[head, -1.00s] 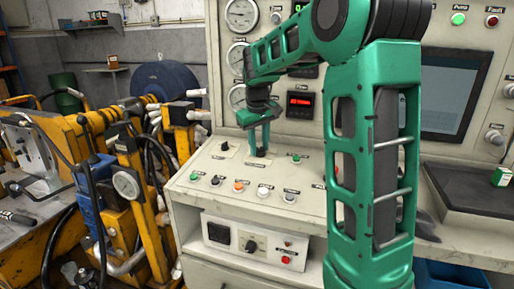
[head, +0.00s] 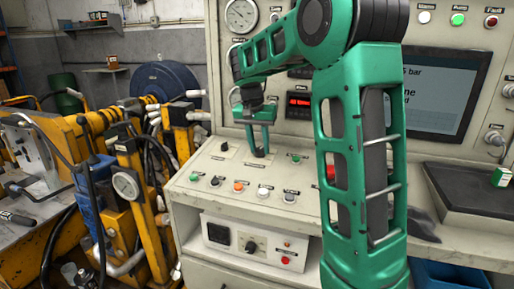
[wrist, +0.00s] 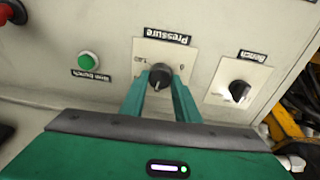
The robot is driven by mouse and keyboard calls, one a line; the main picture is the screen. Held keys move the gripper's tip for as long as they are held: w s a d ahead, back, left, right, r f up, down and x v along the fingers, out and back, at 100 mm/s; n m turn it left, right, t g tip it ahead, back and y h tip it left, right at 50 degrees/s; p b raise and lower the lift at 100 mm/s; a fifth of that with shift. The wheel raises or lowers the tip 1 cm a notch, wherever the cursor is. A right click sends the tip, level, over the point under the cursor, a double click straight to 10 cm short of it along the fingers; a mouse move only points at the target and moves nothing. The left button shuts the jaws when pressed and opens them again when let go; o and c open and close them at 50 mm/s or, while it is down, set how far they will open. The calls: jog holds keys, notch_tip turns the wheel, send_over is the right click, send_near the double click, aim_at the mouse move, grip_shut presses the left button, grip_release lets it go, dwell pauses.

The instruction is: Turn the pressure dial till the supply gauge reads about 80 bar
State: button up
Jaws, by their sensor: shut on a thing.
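The pressure dial (wrist: 160,78) is a dark round knob on a pale plate, its label upside down in the wrist view. My gripper (wrist: 160,84) is shut on it, one green fingertip on each side. In the head view my gripper (head: 259,151) points down at the sloping console, and its fingers hide most of the dial. A round gauge (head: 241,15) shows at the upper left of the panel. The gauges below it are largely covered by my arm. I cannot read their labels or tell which is the supply gauge.
A Bench knob (wrist: 238,92) and a green button (wrist: 89,60) flank the dial. Several buttons (head: 239,186) line the console's front. A red digital display (head: 298,100) and a screen (head: 445,90) partly showing "bar" are behind my arm. Yellow machinery (head: 125,150) stands left.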

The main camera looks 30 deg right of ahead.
aim_at(254, 160)
jog(key=shift+w+a+r+m, duration=0.1)
jog(key=shift+m, duration=0.6)
jog(key=o, duration=1)
jog(key=shift+o, duration=0.2)
jog(key=v, duration=1)
jog(key=shift+a+r, duration=0.2)
jog(key=shift+r, duration=0.05)
